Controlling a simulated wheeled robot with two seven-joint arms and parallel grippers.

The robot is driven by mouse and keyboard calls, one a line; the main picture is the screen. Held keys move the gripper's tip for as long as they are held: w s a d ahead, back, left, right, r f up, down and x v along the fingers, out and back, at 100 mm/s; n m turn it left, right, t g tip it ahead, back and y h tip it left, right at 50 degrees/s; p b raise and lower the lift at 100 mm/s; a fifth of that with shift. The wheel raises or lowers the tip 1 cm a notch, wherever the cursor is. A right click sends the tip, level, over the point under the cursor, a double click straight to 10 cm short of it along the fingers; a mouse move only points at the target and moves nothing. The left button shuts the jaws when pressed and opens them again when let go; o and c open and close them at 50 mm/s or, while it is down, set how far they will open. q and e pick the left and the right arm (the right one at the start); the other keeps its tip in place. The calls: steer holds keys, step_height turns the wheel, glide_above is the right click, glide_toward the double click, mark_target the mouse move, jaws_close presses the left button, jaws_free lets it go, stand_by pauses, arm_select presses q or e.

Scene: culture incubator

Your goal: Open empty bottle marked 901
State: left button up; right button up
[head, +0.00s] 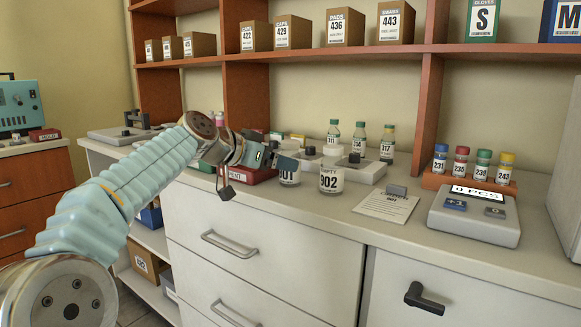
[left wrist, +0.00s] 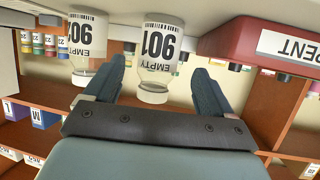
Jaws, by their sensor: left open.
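The bottle marked EMPTY 901 (head: 289,175) stands on the counter, its upper part hidden behind my left gripper (head: 282,160) in the head view. In the upside-down left wrist view, bottle 901 (left wrist: 157,45) shows between the two spread fingers of my left gripper (left wrist: 157,68), with its rounded upper end towards the palm. The gripper is open and holds nothing. I cannot tell whether a finger touches the bottle. A similar bottle marked 902 (head: 330,179) stands just to the right of it, and it shows left of the fingers in the wrist view (left wrist: 88,35). My right gripper is not in view.
A red SPENT tray (left wrist: 262,45) is close beside the left gripper. Green-capped bottles (head: 358,138) stand behind on a pale rack. A paper sheet (head: 386,206), a grey counter device (head: 472,222) and a rack of coloured-cap bottles (head: 470,185) are to the right.

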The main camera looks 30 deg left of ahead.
mark_target(284, 146)
arm_select(q)
steer(key=x, duration=0.5)
steer(key=shift+w+d+f+p, duration=0.15)
steer(key=shift+f+p, duration=0.05)
steer(key=shift+p, duration=0.15)
steer(key=c, duration=1)
steer(key=shift+c, duration=0.2)
steer(key=shift+r, duration=0.6)
steer(key=r, duration=0.1)
steer(key=r+p, duration=0.1)
steer(key=r, duration=0.1)
steer(key=shift+s+r, duration=0.15)
steer(key=shift+s, duration=0.25)
steer(key=s+r, duration=0.8)
steer(key=s, duration=0.5)
steer(key=shift+r, duration=0.3)
